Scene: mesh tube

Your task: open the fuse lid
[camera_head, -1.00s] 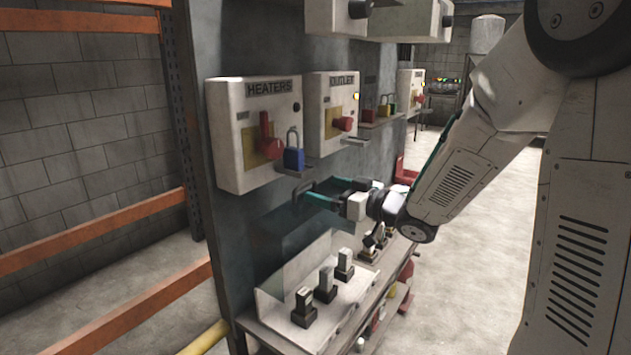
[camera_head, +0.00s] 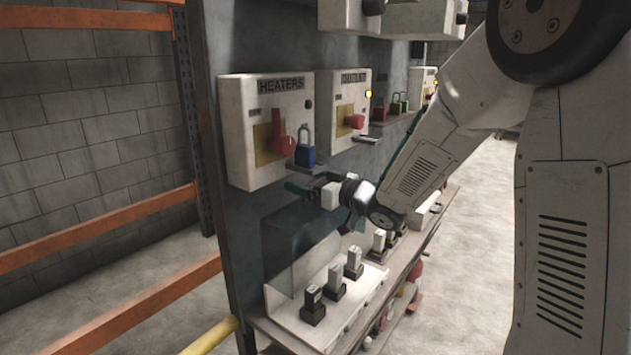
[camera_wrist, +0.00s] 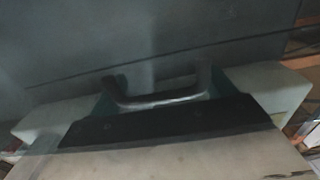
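The fuse lid (camera_head: 290,245) is a see-through, bluish cover standing over the left part of the fuse shelf, below the HEATERS box. My gripper (camera_head: 302,187) is just above the lid's top, close to the dark panel. Its teal fingers look apart in the head view, though small and partly hidden by the wrist. In the wrist view, a grey U-shaped bar (camera_wrist: 158,100) lies across the middle, between pale blocks at both sides. I cannot tell whether the bar touches the lid. I see nothing clearly gripped.
Several fuses (camera_head: 336,281) stand on the white shelf (camera_head: 295,323). Above are the HEATERS box (camera_head: 240,140) with a blue padlock (camera_head: 305,153), and a second switch box (camera_head: 341,130), close over my gripper. Open floor lies to the right.

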